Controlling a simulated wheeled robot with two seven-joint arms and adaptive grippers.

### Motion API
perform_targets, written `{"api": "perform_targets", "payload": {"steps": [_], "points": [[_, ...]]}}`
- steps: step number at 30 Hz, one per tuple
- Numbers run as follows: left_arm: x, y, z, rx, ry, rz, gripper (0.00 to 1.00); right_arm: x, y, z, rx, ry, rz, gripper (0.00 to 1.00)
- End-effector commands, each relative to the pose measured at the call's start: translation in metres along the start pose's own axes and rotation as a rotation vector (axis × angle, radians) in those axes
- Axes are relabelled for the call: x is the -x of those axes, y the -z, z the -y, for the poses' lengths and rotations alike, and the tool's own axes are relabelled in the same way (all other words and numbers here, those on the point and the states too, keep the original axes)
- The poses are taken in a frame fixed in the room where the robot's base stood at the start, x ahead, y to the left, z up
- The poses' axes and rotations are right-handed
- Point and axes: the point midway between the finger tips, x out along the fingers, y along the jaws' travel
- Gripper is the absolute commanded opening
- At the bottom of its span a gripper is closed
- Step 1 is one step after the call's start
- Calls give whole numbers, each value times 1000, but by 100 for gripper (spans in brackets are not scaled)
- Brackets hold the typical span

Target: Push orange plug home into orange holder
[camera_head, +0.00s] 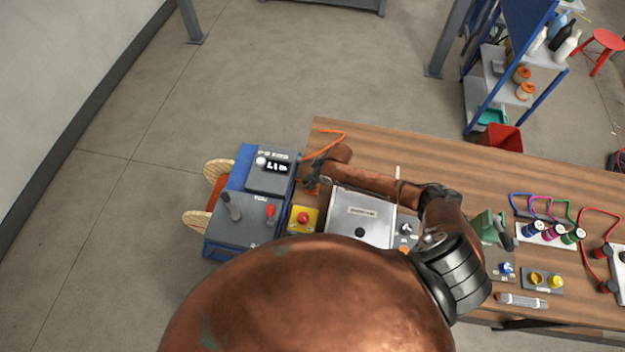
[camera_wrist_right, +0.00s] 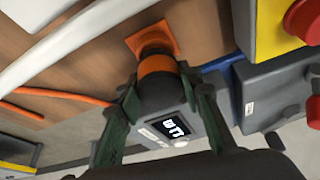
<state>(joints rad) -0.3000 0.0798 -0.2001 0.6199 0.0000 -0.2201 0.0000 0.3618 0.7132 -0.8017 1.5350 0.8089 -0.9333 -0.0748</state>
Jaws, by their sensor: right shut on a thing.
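My right gripper (camera_wrist_right: 163,88) is shut on the orange plug (camera_wrist_right: 157,66), which has a dark body and an orange band, in the right wrist view. The plug's front end meets the orange holder (camera_wrist_right: 133,41), a square orange plate on the brown wooden surface. A short dark section shows between the band and the plate; how deep the plug sits I cannot tell. In the head view the right gripper (camera_head: 314,176) is at the left end of the bench, over the orange holder (camera_head: 312,189), which is mostly hidden. My left gripper is not in view.
An orange cable (camera_head: 328,137) lies behind the gripper. A yellow box with a red button (camera_head: 303,219) stands close by. A grey panel with a display (camera_head: 270,172) is left of it, and a silver box (camera_head: 361,215) is to the right. The back of the bench is clear.

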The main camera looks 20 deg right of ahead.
Motion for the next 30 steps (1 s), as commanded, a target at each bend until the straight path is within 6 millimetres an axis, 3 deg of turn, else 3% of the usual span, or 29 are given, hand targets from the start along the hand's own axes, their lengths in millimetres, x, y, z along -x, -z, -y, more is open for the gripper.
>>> {"api": "perform_targets", "payload": {"steps": [30], "points": [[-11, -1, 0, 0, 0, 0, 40, -18, -8, 0, 0, 0, 1, 4]]}}
